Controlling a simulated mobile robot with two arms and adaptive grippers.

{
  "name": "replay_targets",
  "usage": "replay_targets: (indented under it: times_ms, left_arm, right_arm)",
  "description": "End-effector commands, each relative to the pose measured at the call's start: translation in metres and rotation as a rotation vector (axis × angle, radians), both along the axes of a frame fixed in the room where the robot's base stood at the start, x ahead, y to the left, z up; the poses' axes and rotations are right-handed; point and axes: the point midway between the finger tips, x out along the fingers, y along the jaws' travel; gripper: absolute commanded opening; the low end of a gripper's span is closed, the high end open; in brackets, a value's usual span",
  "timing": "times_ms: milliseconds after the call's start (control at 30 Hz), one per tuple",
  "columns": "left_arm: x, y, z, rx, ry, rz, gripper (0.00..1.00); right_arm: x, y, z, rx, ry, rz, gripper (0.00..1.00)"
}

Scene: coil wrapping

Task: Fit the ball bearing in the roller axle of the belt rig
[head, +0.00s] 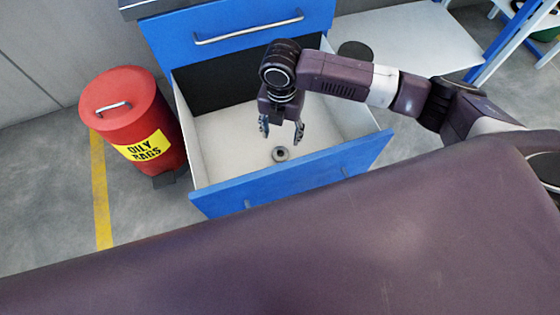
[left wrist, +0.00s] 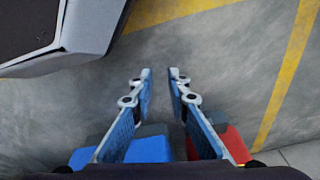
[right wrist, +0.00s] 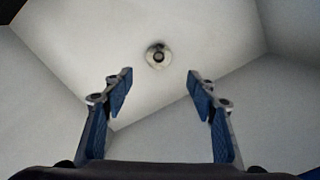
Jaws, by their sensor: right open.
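The ball bearing (head: 280,154) is a small metal ring lying on the white floor of the open blue drawer (head: 330,172). It also shows in the right wrist view (right wrist: 158,55), just beyond the fingertips and roughly centred between them. My right gripper (head: 282,135) points down into the drawer, open and empty, above the bearing and apart from it. My left gripper (left wrist: 160,74) shows only in the left wrist view, with its fingers a narrow gap apart over the floor and nothing between them. I cannot make out the belt rig or its roller axle in any view.
The drawer's walls surround my right gripper, with a closed blue drawer front (head: 240,40) behind. A red oily-rags bin (head: 120,115) stands left of the drawer. A white surface (head: 420,38) lies at back right. The drawer floor around the bearing is clear.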

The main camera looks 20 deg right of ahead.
Motion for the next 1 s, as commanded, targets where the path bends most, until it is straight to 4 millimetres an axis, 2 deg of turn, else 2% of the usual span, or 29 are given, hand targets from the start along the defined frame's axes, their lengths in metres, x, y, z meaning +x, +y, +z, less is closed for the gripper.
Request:
replay_targets:
  times_ms: [33, 100, 667, 1000]
  left_arm:
    - [0.007, -0.001, -0.008, -0.001, -0.010, 0.001, 0.16]
    - [0.012, -0.001, -0.004, -0.001, -0.013, 0.002, 0.16]
    - [0.030, -0.004, 0.031, -0.004, -0.034, 0.006, 0.16]
    - [0.041, -0.005, 0.070, -0.006, -0.057, 0.010, 0.16]
  right_arm:
    - [0.000, 0.000, -0.019, 0.001, -0.002, 0.000, 0.53]
    - [0.001, 0.000, -0.026, 0.001, -0.002, -0.001, 0.53]
    - [0.001, 0.001, -0.064, 0.002, -0.001, -0.001, 0.53]
    - [0.006, -0.002, -0.101, 0.002, -0.001, -0.002, 0.53]
